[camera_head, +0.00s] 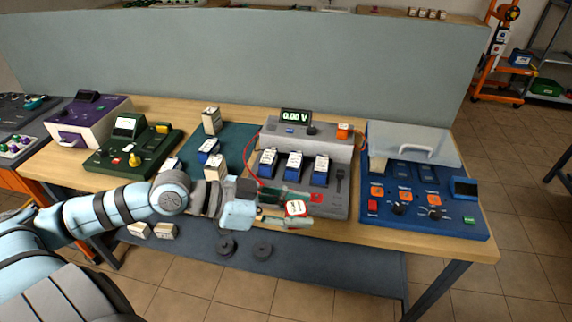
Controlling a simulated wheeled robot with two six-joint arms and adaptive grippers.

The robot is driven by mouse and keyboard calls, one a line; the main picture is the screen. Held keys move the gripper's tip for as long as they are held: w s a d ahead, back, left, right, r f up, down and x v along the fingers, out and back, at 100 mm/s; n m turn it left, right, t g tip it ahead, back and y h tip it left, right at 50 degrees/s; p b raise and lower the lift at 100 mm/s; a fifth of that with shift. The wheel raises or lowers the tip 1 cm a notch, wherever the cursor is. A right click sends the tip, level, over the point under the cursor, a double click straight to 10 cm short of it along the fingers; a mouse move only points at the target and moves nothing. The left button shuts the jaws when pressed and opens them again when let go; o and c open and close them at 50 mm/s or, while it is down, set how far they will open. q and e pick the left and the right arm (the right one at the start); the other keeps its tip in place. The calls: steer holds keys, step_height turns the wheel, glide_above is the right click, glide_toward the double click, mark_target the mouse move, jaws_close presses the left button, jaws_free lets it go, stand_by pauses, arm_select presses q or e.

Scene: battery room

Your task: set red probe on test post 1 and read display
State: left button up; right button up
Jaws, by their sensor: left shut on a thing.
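The grey tester (342,150) stands on the bench and its display (295,116) appears to read 0.00. Several blue-and-white battery blocks stand in its bays, such as the middle one (293,165). A thin red lead (246,158) curves down from the tester's left side towards my left gripper (304,208). That gripper is at the tester's front edge, shut on a small red piece with a white face (296,208), which I take to be the red probe. Its tip is hidden or too small to make out. I cannot tell which post is test post 1. My right gripper is out of view.
A blue console (455,212) stands close to the right. A dark green device (112,158) and a purple box (85,130) stand to the left. Loose blocks (212,120) stand on a green mat (237,140). A grey panel (250,60) closes the back.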

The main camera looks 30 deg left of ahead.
arm_select(q)
steer(key=w+a+f+n+t+y, duration=0.1)
steer(key=w+a+f+n+y, duration=0.3)
steer(key=w+a, duration=0.2)
steer(key=w+a+f+n+t+y+b, duration=0.1)
steer(key=w+a+f+n+y, duration=0.3)
steer(key=a, duration=0.5)
steer(key=w+a+f+n+t+y, duration=0.2)
steer(key=w+a+f+n+y, duration=0.3)
steer(key=w+a+y, duration=0.1)
steer(key=shift+w+a, duration=0.35)
steer(key=shift+w, duration=0.2)
steer(key=shift+w+a, duration=0.3)
steer(key=shift+w, duration=0.25)
steer(key=shift+w+a+f+n+y, duration=0.1)
steer(key=shift+a+f+n+y, duration=0.05)
steer(key=shift+f+n+y, duration=0.2)
steer(key=shift+f+b, duration=0.2)
steer(key=shift+b, duration=0.3)
step_height(320, 180, down, 5)
steer(key=b, duration=0.5)
steer(key=shift+f+b, duration=0.15)
steer(key=shift+b, duration=0.15)
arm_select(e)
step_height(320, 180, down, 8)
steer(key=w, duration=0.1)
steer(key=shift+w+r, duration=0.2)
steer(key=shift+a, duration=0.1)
